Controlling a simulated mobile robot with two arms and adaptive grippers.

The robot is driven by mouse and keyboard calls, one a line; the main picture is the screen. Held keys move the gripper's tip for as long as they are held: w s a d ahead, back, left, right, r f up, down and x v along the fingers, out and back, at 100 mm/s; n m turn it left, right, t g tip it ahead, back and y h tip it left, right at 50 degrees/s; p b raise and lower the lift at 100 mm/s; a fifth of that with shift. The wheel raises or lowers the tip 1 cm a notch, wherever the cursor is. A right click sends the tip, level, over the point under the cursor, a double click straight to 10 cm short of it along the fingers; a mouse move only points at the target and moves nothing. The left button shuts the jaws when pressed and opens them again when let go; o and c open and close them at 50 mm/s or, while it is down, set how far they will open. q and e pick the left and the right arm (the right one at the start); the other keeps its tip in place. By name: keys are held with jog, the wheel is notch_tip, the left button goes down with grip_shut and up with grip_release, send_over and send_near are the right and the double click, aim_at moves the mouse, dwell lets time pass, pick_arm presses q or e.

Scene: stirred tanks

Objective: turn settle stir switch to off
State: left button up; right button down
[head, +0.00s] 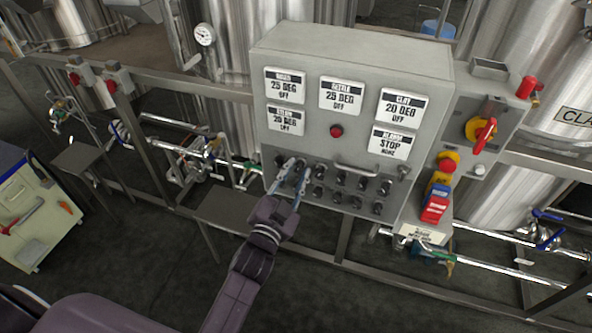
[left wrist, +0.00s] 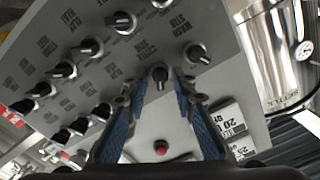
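The grey control panel (head: 352,75) carries rows of black rotary switches (head: 341,180) on its lower face. The settle display (head: 342,96) reads 25 DEG and OFF. My left gripper (head: 290,178) is at the left end of the switch rows. In the left wrist view its blue-grey fingers (left wrist: 154,90) are apart, with one black switch knob (left wrist: 159,78) between the tips and gaps at both sides. My right gripper is not in view.
Other knobs (left wrist: 122,22) sit close around the fingers. A red button (head: 336,131) is above the switches, and a handle bar (head: 356,171) crosses near them. A red rotary handle (head: 485,135) and emergency button (head: 447,164) are at right. A tool cart (head: 40,215) stands at left.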

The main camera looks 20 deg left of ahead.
pick_arm(q)
jog(key=shift+w, duration=0.1)
grip_shut()
jog(key=shift+n, duration=0.3)
jog(key=n+p, duration=0.2)
jog(key=n, duration=0.3)
jog(key=n+p, duration=0.1)
jog(key=n, duration=0.3)
jog(key=shift+n+p, duration=0.4)
jog(key=shift+n, duration=0.7)
